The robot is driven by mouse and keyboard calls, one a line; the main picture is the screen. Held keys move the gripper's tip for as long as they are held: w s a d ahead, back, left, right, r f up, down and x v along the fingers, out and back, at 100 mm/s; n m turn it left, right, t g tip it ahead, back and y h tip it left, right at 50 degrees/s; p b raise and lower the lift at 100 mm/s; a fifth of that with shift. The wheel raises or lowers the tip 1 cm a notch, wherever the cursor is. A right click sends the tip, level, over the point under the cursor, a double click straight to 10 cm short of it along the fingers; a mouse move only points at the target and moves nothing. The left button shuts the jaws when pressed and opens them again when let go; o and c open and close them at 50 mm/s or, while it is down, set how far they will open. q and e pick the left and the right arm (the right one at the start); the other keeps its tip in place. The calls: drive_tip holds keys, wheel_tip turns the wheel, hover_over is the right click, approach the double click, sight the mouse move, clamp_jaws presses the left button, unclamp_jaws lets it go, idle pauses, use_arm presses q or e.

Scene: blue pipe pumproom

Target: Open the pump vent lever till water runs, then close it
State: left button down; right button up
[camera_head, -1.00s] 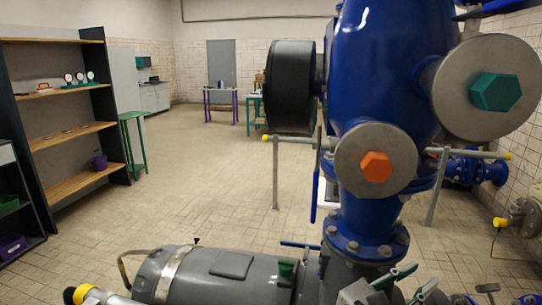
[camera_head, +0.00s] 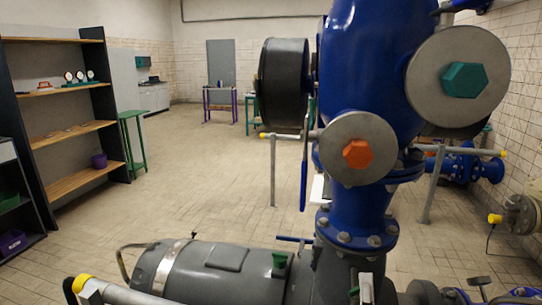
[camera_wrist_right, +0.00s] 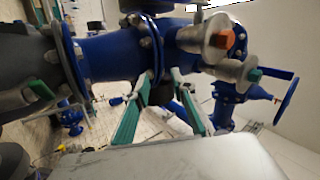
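The grey pump body (camera_head: 215,272) lies at the bottom of the head view, with a small green part (camera_head: 280,259) on top. A thin blue bar (camera_head: 295,239) shows behind it; I cannot tell whether this is the vent lever. No running water shows. My left gripper is not in view.
A big blue vessel (camera_head: 368,75) stands above the pump, with grey discs bearing an orange hexagon (camera_head: 357,154) and a green hexagon (camera_head: 464,80). A blue handwheel (camera_wrist_right: 287,100) shows at the wrist view's right. Shelves (camera_head: 65,140) stand left. The middle floor is open.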

drive_tip(key=s+a+f+n+g+y, duration=0.2)
drive_tip(key=f+n+g+y, duration=0.2)
drive_tip(key=f+n, duration=0.55)
drive_tip(key=s+a+f+n+g+y, duration=0.2)
drive_tip(key=s+f+n+g+y, duration=0.3)
drive_tip(key=f, duration=0.7)
drive_tip(key=s+d+f+n+g+h, duration=0.1)
drive_tip(key=s+d+f+n+g, duration=0.1)
drive_tip(key=f, duration=0.6)
drive_tip(key=s+d+f+n+g+h, duration=0.2)
drive_tip(key=s+f+n, duration=0.3)
drive_tip(key=f, duration=0.3)
drive_tip(key=shift+s+d+g+b, duration=0.45)
drive_tip(key=shift+s+d+g, duration=0.15)
drive_tip(key=shift+d+g, duration=0.1)
